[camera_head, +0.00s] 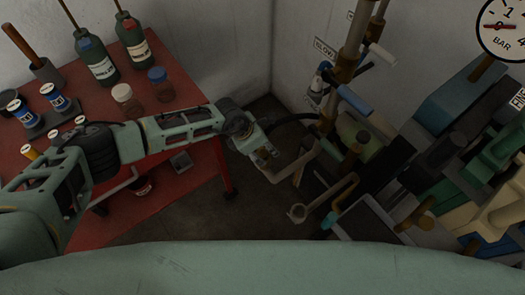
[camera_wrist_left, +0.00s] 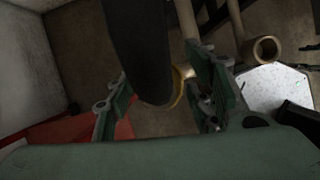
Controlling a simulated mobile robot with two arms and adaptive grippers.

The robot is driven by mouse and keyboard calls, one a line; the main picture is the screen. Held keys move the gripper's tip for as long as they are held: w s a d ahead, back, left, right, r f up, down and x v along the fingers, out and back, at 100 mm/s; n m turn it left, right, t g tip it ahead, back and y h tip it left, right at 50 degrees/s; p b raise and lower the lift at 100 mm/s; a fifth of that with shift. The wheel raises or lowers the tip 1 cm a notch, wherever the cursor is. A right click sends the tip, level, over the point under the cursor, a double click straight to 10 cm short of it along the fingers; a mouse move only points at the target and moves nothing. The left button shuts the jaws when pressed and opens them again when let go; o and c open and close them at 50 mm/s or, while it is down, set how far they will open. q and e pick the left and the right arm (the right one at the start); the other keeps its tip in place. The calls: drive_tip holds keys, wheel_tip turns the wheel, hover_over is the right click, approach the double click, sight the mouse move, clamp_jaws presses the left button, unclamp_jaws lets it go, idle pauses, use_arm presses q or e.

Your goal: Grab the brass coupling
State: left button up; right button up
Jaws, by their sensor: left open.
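My left gripper (camera_head: 284,168) reaches from the left over the floor gap between the red table and the equipment on the right. In the left wrist view its green fingers (camera_wrist_left: 163,100) are spread apart. A thick dark hose-like piece (camera_wrist_left: 140,45) comes down between them, close to the camera. A brass-coloured rim (camera_wrist_left: 182,86), which looks like part of the brass coupling, shows behind the dark piece's lower end, near the right finger. Most of it is hidden, and I cannot tell whether a finger touches it. I cannot pick it out surely in the head view.
The red table (camera_head: 185,196) holds green bottles (camera_head: 97,62), jars and small cans. A vertical pipe (camera_head: 350,45) with a blue-handled lever (camera_head: 355,100) stands in the corner. Dark and green equipment (camera_head: 440,150) crowds the right.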

use_arm(q)
drive_tip(key=c, duration=1.2)
clamp_jaws()
use_arm(e)
drive_tip(key=shift+s, duration=0.35)
use_arm(q)
drive_tip(key=shift+w, duration=0.1)
use_arm(e)
drive_tip(key=shift+w, duration=0.1)
